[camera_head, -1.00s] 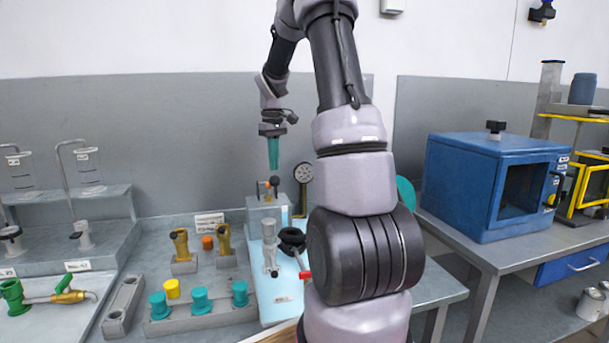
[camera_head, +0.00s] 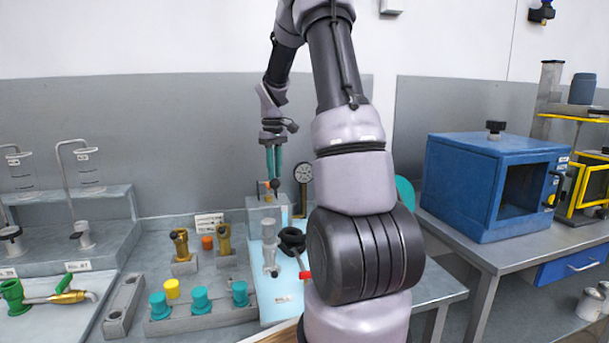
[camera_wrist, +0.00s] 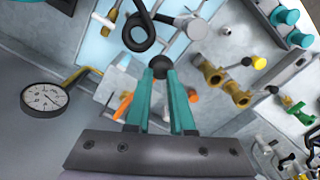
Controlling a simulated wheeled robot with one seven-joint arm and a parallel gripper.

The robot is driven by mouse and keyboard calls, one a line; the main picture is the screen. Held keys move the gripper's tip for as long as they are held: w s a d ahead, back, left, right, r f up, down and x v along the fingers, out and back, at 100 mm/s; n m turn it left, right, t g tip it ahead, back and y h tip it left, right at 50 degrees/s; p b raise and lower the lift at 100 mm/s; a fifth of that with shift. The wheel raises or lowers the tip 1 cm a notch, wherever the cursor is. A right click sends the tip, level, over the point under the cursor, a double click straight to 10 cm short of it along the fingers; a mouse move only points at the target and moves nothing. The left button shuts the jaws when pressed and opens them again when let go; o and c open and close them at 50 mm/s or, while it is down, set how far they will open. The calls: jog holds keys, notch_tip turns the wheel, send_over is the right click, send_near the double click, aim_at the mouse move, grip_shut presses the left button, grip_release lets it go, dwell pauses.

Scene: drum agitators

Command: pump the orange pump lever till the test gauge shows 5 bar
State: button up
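My gripper (camera_head: 273,162) points down over the pump block (camera_head: 266,211), its two teal fingers slightly apart. A dark ball knob (camera_head: 274,184) is just below the fingertips. In the wrist view the knob (camera_wrist: 160,65) shows at and between the fingertips; I cannot tell whether they touch it. Orange parts, apparently of the pump lever (camera_wrist: 124,105), show beside the fingers, and the lever's shaft is mostly hidden. The round white test gauge (camera_head: 303,174) stands right of the gripper; it also shows in the wrist view (camera_wrist: 45,98), its reading too small to tell.
A grey fitting (camera_head: 269,240) and a black ring-shaped part (camera_head: 292,240) stand in front of the pump block. Brass valves (camera_head: 181,245) and teal caps (camera_head: 200,301) are to the left. A blue oven (camera_head: 470,185) stands right.

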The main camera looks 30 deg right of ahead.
notch_tip(320, 180, down, 11)
notch_tip(320, 180, up, 14)
jog(key=shift+d+f, duration=0.15)
jog(key=shift+f, duration=0.1)
dwell(0.9)
jog(key=shift+f, duration=0.15)
notch_tip(320, 180, down, 13)
notch_tip(320, 180, up, 13)
jog(key=shift+d+r, duration=0.1)
jog(key=shift+r, duration=0.05)
dwell(0.4)
dwell(0.7)
